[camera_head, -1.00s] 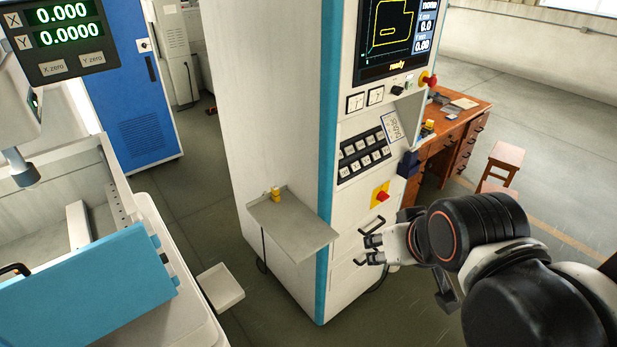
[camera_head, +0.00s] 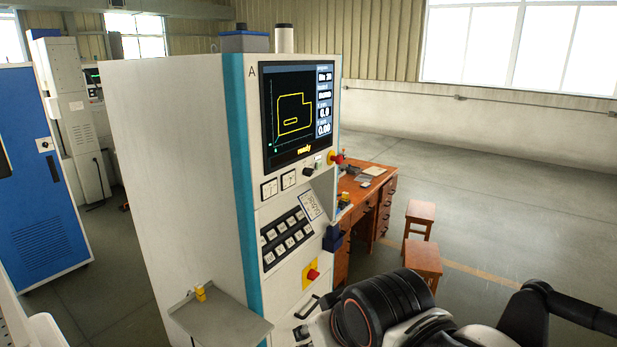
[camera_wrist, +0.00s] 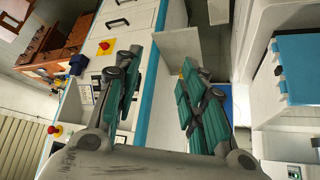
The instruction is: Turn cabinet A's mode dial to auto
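Cabinet A (camera_head: 180,160) is a tall white cabinet with a blue corner strip and the letter A at the top of its front. Its screen (camera_head: 297,112) shows a yellow outline and "ready". Below the screen is a small black knob (camera_head: 307,171), probably the mode dial; its setting and labels are too small to read. My gripper (camera_wrist: 158,80) is open and empty in the wrist view, with teal pads. The cabinet front lies beyond it, lower than the knob. In the head view my arm mostly hides the gripper at the bottom edge.
A red mushroom button (camera_head: 337,158) is right of the knob. A red switch on a yellow plate (camera_head: 311,275) sits lower. A side shelf (camera_head: 222,322) with a small yellow object (camera_head: 200,293) juts out. A wooden desk (camera_head: 366,205) and stools (camera_head: 421,212) stand behind right.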

